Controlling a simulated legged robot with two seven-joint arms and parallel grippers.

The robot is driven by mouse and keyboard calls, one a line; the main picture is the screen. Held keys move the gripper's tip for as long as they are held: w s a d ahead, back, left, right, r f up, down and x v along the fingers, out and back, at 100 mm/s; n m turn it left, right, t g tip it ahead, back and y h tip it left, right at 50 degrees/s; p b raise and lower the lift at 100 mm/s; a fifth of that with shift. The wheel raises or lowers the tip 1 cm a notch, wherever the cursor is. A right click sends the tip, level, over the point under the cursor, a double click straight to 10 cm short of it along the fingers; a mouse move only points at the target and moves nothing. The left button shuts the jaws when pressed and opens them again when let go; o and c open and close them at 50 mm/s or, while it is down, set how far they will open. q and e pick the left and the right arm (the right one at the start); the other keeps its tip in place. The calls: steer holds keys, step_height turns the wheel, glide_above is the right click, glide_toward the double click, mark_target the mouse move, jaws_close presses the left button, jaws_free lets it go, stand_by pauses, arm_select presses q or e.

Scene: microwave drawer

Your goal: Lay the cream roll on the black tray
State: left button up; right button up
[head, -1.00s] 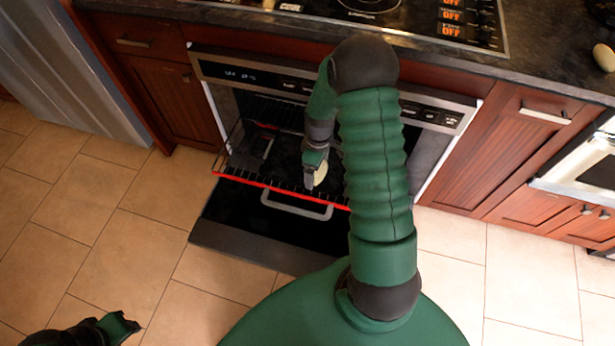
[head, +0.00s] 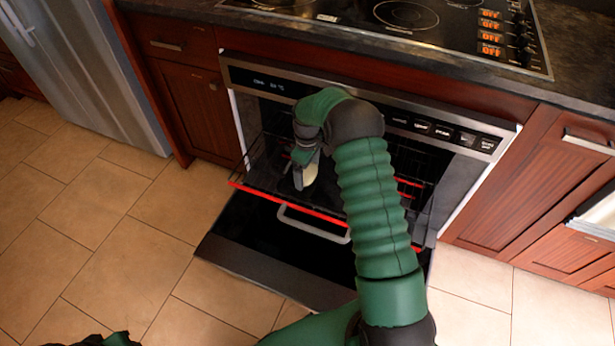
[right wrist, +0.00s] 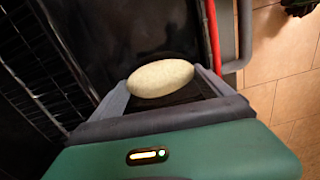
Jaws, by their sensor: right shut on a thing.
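The cream roll (right wrist: 160,77) is a pale oval held between the two grey fingers of my right gripper (right wrist: 165,88). In the head view a sliver of the roll (head: 309,172) shows at the fingertips of my right gripper (head: 303,178), inside the open oven and above its pulled-out rack. A flat black surface (right wrist: 135,30), which looks like the black tray, lies beyond the roll in the right wrist view. I cannot tell whether the roll touches it. My left gripper (head: 120,339) shows only as a piece at the lower left edge.
The oven rack has a red front bar (head: 270,203), and wire bars (right wrist: 40,70) show in the right wrist view. Cabinets flank the oven, and a stovetop is above. The tiled floor is clear at left.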

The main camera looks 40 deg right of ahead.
mark_target(306, 171)
steer(key=shift+d+f, duration=0.15)
steer(key=shift+f, duration=0.8)
steer(key=shift+d, duration=0.2)
steer(key=shift+c, duration=0.7)
steer(key=o, duration=1.3)
steer(key=shift+c, duration=0.2)
arm_select(q)
steer(key=shift+d+f, duration=0.15)
steer(key=shift+f, duration=0.2)
arm_select(e)
steer(key=shift+a+r, duration=0.1)
steer(key=shift+a, duration=0.1)
steer(key=shift+r, duration=0.1)
